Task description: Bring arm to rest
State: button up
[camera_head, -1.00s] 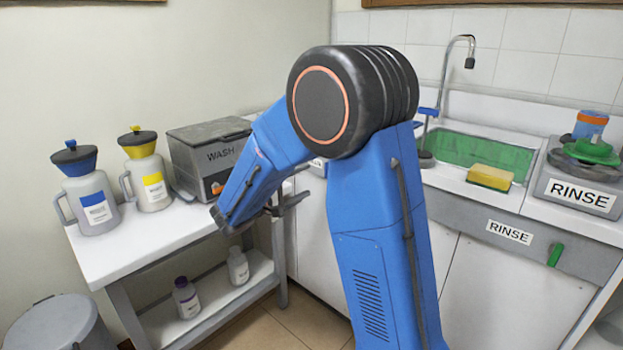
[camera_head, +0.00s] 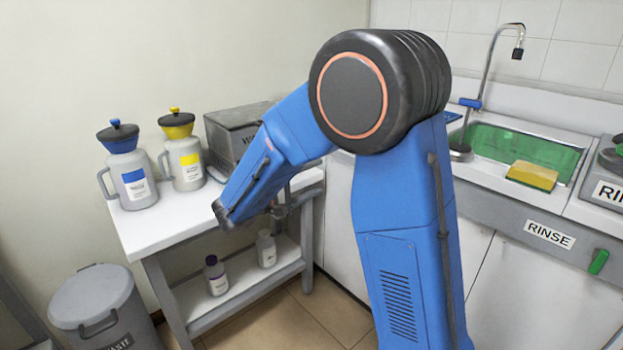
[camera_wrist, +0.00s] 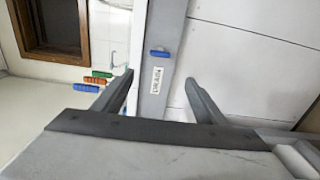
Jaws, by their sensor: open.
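My arm is folded and blue, with a black joint, in the middle of the head view. Its forearm slopes down to the left over the right end of the white table (camera_head: 160,232). In the wrist view my gripper (camera_wrist: 158,88) is open, with its two dark fingers apart and nothing between them. In the head view the gripper is mostly hidden behind the forearm.
A blue-topped jug (camera_head: 130,172) and a yellow-topped jug (camera_head: 183,155) stand on the table beside a grey wash box (camera_head: 232,128). Two small bottles stand on its lower shelf (camera_head: 240,290). A waste bin (camera_head: 95,300) is at left, a sink (camera_head: 520,150) with a sponge (camera_head: 532,176) at right.

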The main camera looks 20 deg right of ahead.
jog(key=s+d+f+m+g+y, duration=0.1)
jog(key=s+d+f+g+y, duration=0.25)
jog(key=s, duration=0.65)
jog(key=s+d+r+m+g+y, duration=0.15)
jog(key=s+d+y, duration=0.35)
jog(key=s, duration=0.6)
jog(key=s+a+f+m+t+y, duration=0.1)
jog(key=s+a+f+t+y, duration=0.1)
jog(key=s+a+y, duration=0.6)
jog(key=shift+s+a+f+m+t, duration=0.35)
jog(key=shift+s+a+t, duration=0.4)
jog(key=shift+s, duration=1.85)
jog(key=shift+d+y, duration=0.15)
jog(key=shift+y, duration=0.1)
